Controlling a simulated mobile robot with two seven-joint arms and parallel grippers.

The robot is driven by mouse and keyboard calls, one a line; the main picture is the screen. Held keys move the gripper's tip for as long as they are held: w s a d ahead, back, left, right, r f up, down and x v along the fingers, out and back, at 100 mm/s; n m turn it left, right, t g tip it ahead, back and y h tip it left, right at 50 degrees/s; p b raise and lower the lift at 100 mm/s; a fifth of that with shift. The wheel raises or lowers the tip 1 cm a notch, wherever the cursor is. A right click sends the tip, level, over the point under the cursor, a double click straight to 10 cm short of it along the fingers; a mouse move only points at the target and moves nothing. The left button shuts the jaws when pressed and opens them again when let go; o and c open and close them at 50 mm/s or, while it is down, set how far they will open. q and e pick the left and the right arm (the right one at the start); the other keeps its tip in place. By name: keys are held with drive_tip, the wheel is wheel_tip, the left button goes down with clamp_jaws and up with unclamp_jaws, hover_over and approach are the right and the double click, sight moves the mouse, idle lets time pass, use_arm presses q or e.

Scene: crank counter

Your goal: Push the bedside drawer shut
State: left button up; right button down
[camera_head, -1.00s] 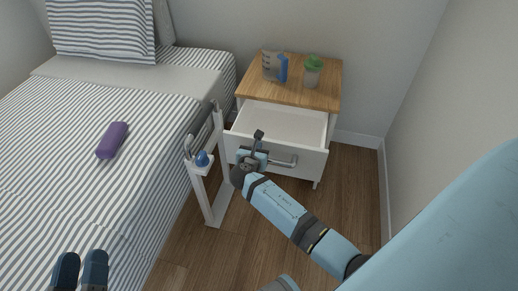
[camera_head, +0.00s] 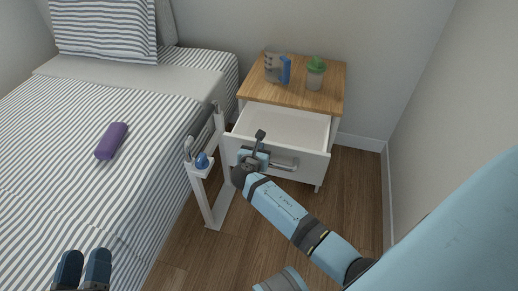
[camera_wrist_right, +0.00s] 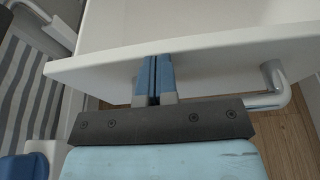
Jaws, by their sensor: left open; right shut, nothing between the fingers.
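The bedside drawer (camera_head: 310,162) is white with a silver bar handle (camera_head: 284,167) and stands pulled out of the wooden-topped nightstand (camera_head: 301,99), its inside showing empty. My right gripper (camera_head: 258,150) is at the left part of the drawer front, left of the handle. In the right wrist view its blue fingers (camera_wrist_right: 154,72) are shut with nothing between them, their tips at the white drawer front (camera_wrist_right: 215,62); I cannot tell if they touch. The handle (camera_wrist_right: 272,92) is right of the fingers there. My left gripper (camera_head: 82,268) is open and empty at the lower left, over the bed.
A white rail stand (camera_head: 207,190) with a blue knob (camera_head: 202,160) stands between bed and nightstand, close left of the drawer. A cup with a blue part (camera_head: 276,68) and a green-topped cup (camera_head: 315,73) stand on the nightstand. A purple roll (camera_head: 111,141) lies on the striped bed (camera_head: 75,180).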

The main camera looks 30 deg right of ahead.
use_arm(q)
drive_tip(key=shift+a+r+y+p, duration=0.35)
drive_tip(key=shift+y+p, duration=0.05)
drive_tip(key=shift+p, duration=0.9)
use_arm(e)
drive_tip(key=w+d, duration=1.1)
drive_tip(key=d, duration=0.2)
use_arm(q)
drive_tip(key=shift+r, duration=0.15)
use_arm(e)
drive_tip(key=shift+s+a, duration=0.1)
